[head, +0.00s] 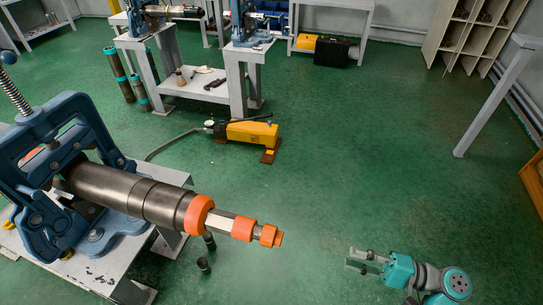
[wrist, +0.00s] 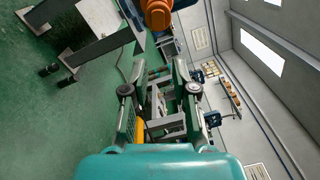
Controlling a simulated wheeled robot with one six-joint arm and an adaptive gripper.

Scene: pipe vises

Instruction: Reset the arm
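My gripper (head: 358,259) is at the lower right of the head view, low over the green floor and apart from everything around it. In the wrist view my gripper (wrist: 153,78) has its two fingers spread with nothing between them. A dark metal pipe (head: 120,192) is held in a blue pipe vise (head: 70,130) on the left. The pipe carries a tool with orange rings (head: 243,229) that points toward my gripper, with a clear gap between. An orange end (wrist: 157,14) shows at the top of the wrist view.
A grey workbench (head: 75,262) stands under the vise. A yellow pump (head: 250,132) with a hose lies on the floor behind. More benches stand at the back, a shelf rack (head: 475,35) at the back right.

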